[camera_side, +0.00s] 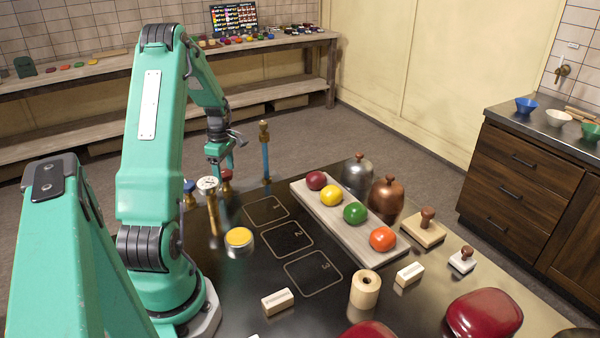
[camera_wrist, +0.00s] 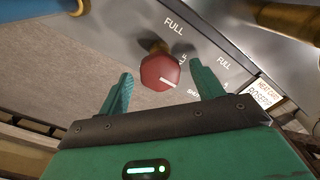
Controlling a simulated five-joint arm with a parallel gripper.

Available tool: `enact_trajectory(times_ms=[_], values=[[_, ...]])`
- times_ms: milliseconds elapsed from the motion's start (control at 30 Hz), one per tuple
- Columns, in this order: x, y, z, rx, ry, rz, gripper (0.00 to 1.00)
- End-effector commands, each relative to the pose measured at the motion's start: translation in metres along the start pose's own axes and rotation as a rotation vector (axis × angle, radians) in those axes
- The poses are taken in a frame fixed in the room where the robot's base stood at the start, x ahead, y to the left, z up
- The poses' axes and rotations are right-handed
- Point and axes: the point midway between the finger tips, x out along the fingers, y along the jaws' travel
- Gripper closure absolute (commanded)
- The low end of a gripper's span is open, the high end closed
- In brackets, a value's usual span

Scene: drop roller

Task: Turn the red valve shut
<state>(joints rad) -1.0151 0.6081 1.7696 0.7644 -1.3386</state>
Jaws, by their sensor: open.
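Visible gaps separate both fingers from the knob. In the side view the red valve (camera_side: 227,175) shows just below my gripper (camera_side: 220,168), partly hidden by it.
A blue knob (camera_side: 190,186) and a white knob (camera_side: 208,185) stand left of the red valve. A blue upright pipe (camera_side: 265,158) stands to its right. A board (camera_side: 368,246) with coloured balls and a yellow-topped tin (camera_side: 239,237) are on the dark table.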

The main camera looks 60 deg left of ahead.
Motion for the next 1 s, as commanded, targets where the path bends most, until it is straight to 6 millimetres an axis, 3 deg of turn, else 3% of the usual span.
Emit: enact_trajectory(times_ms=[333,567,1000], values=[[0.0032,0.0000,0.0000,0.000,0.000,0.001,0.34],[0.0030,0.0000,0.0000,0.000,0.000,0.001,0.78],[0.0028,0.0001,-0.0001,0.057,0.000,0.001,0.78]])
